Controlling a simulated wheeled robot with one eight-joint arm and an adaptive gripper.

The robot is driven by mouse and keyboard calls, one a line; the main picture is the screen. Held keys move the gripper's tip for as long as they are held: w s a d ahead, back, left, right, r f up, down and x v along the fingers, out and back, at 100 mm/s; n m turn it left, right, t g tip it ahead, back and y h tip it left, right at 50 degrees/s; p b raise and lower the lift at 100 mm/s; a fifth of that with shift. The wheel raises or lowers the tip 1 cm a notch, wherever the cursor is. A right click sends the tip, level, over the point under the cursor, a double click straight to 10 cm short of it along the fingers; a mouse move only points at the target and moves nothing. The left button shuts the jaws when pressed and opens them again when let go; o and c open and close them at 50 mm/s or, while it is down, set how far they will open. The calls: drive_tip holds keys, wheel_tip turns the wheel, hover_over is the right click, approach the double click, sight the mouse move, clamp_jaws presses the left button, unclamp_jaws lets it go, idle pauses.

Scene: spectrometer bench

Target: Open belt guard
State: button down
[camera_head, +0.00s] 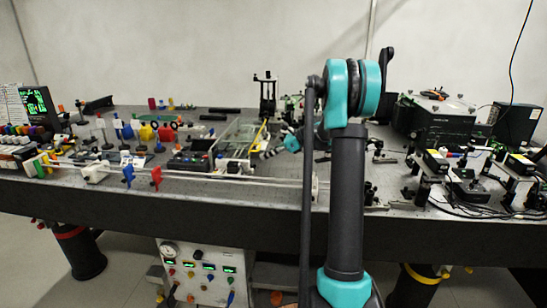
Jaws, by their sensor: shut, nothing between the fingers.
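A low clear-walled box (236,130) with a yellow strip along its right side sits mid-bench. It may be the belt guard, but I cannot tell for sure, nor whether any cover on it is open or shut. My gripper (271,152) is small in the picture, just right of this box, and points left towards it. It is shut and holds nothing that I can see. I cannot tell whether it touches the box. My own arm hides the bench to the right of the gripper.
The bench (270,190) carries long rails (220,179) along its front and coloured optics mounts (146,132) at left. A monitor (37,105) stands far left. A black instrument (436,117) and cabled mounts fill the right. A control panel (205,272) is below the bench.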

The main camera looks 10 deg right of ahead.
drive_tip(key=shift+w+a+r, duration=0.1)
drive_tip(key=shift+a+r, duration=0.05)
drive_tip(key=shift+r, duration=0.35)
drive_tip(key=shift+a+r, duration=0.15)
drive_tip(key=shift+r, duration=0.3)
